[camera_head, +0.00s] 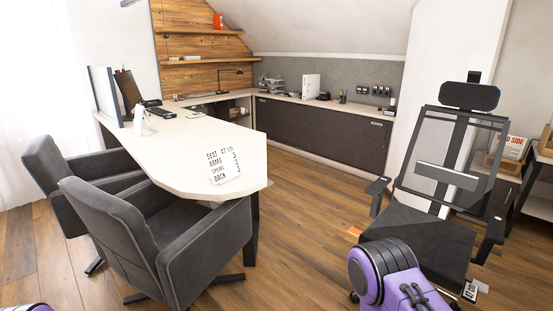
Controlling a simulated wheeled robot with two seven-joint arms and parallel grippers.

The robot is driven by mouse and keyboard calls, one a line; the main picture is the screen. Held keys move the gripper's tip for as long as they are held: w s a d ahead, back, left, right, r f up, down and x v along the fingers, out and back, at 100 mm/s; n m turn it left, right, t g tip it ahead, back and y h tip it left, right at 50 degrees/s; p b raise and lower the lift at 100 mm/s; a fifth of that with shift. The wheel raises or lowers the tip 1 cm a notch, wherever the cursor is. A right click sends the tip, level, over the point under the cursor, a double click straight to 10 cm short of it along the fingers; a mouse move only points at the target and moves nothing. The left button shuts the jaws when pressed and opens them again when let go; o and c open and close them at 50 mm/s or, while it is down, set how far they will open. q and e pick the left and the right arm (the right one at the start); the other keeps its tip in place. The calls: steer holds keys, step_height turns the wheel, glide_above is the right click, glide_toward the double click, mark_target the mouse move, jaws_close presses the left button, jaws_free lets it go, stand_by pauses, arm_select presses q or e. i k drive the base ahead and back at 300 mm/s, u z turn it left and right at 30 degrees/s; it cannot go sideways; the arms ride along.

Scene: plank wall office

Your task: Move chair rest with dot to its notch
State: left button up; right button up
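The dark mesh-backed office chair (425,240) stands at the right, facing the camera. Its black headrest (470,96) sits on top of the mesh back. A pale grey lumbar bar (447,175) crosses the back, tilted down to the right. The left armrest (378,186) and right armrest (494,229) flank the seat. I cannot make out a dot or notch on any rest. A purple part of my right arm covers the front of the seat.
A white card (223,165) listing seat, arms, spring and back settings stands on the white desk (190,150). Two grey armchairs (150,245) block the left. A sign reading "SIDE" (514,148) is on the right shelf. A small tag (470,291) hangs by the seat. Wooden floor (305,230) is clear between desk and chair.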

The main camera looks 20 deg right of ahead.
mark_target(495, 230)
steer(key=z, duration=0.3)
steer(key=i, duration=1.4)
steer(key=z, duration=1.15)
steer(key=i, duration=0.85)
steer(key=z, duration=0.95)
